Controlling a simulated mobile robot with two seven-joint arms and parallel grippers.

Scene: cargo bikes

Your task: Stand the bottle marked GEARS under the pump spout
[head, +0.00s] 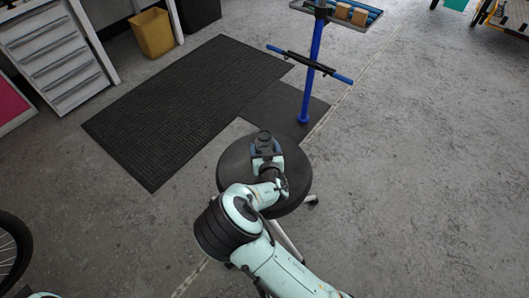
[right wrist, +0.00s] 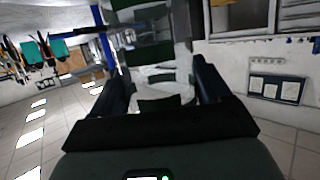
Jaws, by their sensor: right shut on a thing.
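My right gripper (head: 265,150) hangs over a round black stool (head: 235,165) in the head view. In the right wrist view its two dark fingers (right wrist: 160,85) are shut on a pale, see-through bottle (right wrist: 152,55) with dark green bands. I cannot read any marking on the bottle. In the head view the bottle is mostly hidden by the gripper, and I cannot tell whether it touches the seat. No pump spout can be made out. My left gripper is out of view.
A blue work stand (head: 312,75) with a tray (head: 300,5) stands beyond the stool. A black mat (head: 180,105) lies to the left, near a drawer cabinet (head: 60,55) and a yellow bin (head: 152,35). A bike wheel (head: 12,250) is at lower left.

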